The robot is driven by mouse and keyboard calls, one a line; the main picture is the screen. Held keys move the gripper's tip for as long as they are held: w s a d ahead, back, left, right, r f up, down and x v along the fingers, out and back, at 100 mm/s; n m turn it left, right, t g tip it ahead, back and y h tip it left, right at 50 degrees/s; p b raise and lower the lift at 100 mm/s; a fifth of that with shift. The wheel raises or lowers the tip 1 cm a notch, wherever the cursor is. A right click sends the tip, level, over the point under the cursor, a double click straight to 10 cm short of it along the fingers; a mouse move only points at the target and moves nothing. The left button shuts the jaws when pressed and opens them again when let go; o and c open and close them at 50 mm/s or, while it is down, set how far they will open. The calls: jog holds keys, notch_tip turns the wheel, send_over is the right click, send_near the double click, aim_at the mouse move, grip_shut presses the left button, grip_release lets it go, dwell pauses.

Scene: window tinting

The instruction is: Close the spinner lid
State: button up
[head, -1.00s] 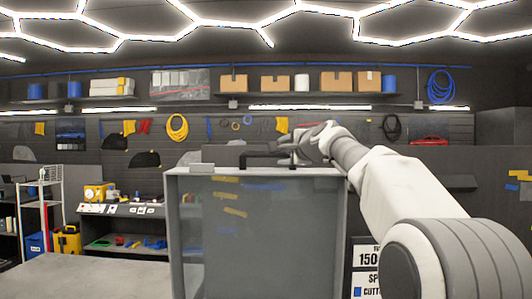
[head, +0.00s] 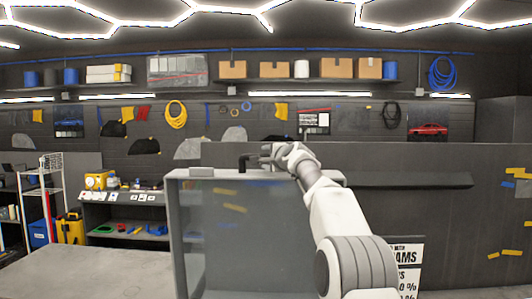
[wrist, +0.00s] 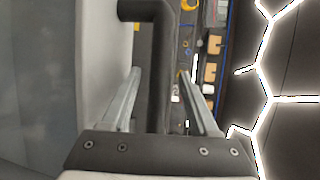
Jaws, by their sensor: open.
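The spinner (head: 185,250) is a grey cabinet with a large translucent front panel, at the middle bottom of the head view. A black bar handle (head: 243,162) stands at its top edge; it also shows in the wrist view (wrist: 158,60). My gripper (head: 268,155) is at this handle, above the cabinet's top. In the wrist view my gripper (wrist: 160,85) is open, with one finger on either side of the bar. I cannot tell whether the fingers touch it. My gripper and wrist hide part of the handle in the head view. How far the lid stands open is unclear.
A grey worktop (head: 80,272) lies at the left front. A dark grey wall panel (head: 440,215) stands behind my arm at the right. A printed sign (head: 408,265) is at the lower right. A shelf of boxes (head: 275,70) runs along the back wall.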

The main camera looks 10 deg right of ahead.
jog(key=shift+w, duration=0.25)
grip_shut()
dwell(1.4)
